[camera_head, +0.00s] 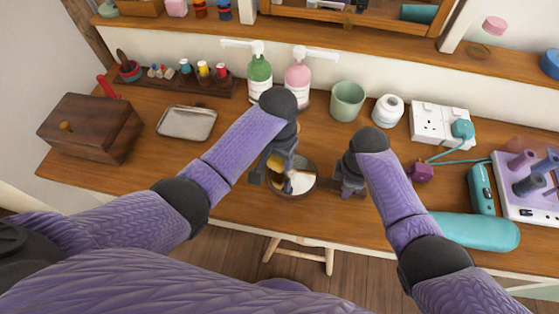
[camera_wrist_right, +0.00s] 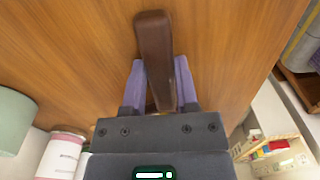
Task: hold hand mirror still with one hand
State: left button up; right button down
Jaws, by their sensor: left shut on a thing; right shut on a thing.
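The hand mirror (camera_head: 303,183) is round with a brown rim and lies at the front middle of the desk in the head view. My right gripper (camera_head: 337,186) is beside it on the right. In the right wrist view my right gripper (camera_wrist_right: 157,88) is shut on the mirror's dark brown handle (camera_wrist_right: 154,42), with a purple finger on each side. My left gripper (camera_head: 272,175) is over the left part of the mirror and shut on a small yellowish thing (camera_head: 275,163). My left arm partly hides that thing, so I cannot tell what it is.
Behind my grippers stand a green pump bottle (camera_head: 259,72), a pink pump bottle (camera_head: 297,77), a green cup (camera_head: 347,101) and a white roll (camera_head: 387,110). A wooden box (camera_head: 90,127) and a metal tray (camera_head: 187,122) are left.

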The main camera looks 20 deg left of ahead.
pick_arm(q)
jog(key=shift+r, duration=1.55)
jog(key=shift+r, duration=1.5)
jog(key=shift+s+f, duration=0.15)
jog(key=shift+f, duration=1.6)
jog(key=shift+s+f, duration=0.15)
jog(key=shift+f, duration=1.55)
jog(key=shift+f, duration=1)
